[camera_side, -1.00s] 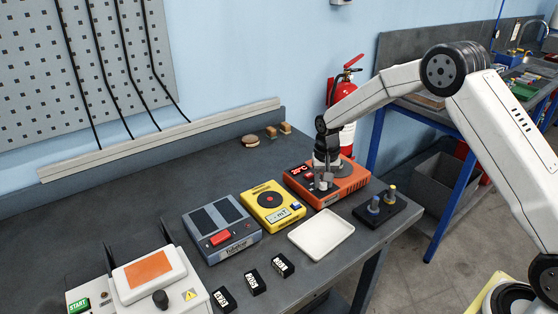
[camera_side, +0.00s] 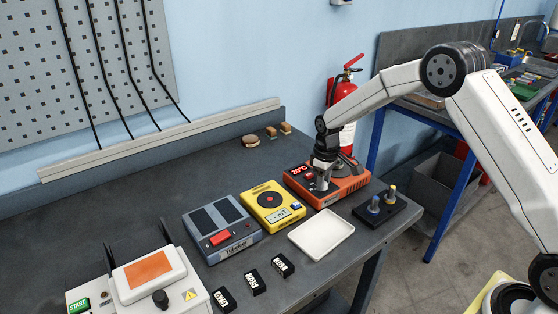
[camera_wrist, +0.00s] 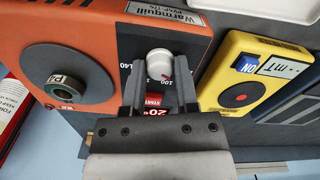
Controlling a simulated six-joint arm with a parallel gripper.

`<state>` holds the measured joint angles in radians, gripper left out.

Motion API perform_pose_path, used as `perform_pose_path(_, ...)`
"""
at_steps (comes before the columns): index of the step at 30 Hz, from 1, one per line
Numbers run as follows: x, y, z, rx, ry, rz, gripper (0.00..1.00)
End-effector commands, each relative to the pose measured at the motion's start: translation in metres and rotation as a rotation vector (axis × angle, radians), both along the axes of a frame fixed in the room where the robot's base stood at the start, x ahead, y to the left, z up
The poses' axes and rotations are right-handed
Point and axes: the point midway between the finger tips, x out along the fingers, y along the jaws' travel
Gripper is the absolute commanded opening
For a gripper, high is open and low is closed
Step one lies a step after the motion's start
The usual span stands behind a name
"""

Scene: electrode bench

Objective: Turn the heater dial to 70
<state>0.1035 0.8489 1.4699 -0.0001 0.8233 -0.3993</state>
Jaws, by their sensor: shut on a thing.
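The heater (camera_side: 340,192) is an orange box with a black front panel at the right end of the bench row. Its red display (camera_side: 301,169) reads 20°C. In the wrist view the heater (camera_wrist: 85,25) shows its pale, round dial (camera_wrist: 158,62), with the numbers 140 and 100 beside it. A small red mark shows on the dial, on the side near the 100. My gripper (camera_wrist: 158,76) is shut on the dial, one finger on each side.
A yellow device (camera_side: 272,207) stands close on the left, with a grey device (camera_side: 222,230) beyond it. A white tray (camera_side: 321,235) lies in front of the heater. A black holder with capped posts (camera_side: 387,210) is to the right. The back of the bench is mostly clear.

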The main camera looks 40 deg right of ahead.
Motion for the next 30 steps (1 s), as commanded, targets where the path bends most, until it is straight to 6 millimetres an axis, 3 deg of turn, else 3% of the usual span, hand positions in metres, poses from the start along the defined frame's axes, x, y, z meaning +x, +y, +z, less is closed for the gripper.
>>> perform_pose_path(9, 0.0005, 0.0, 0.0007, 0.0, -0.002, 0.114, 0.0)
perform_pose_path(22, 0.0006, 0.0001, 0.0006, 0.0, -0.002, 0.126, 0.0)
perform_pose_path(23, 0.0005, 0.0001, 0.0006, 0.0, -0.002, 0.126, 0.44)
perform_pose_path(25, 0.0005, 0.0001, 0.0006, 0.0, -0.002, 0.126, 0.66)
perform_pose_path(26, 0.0005, 0.0001, 0.0005, -0.001, -0.001, 0.126, 0.73)
perform_pose_path(30, 0.0003, 0.0, 0.0004, -0.001, -0.001, 0.125, 0.73)
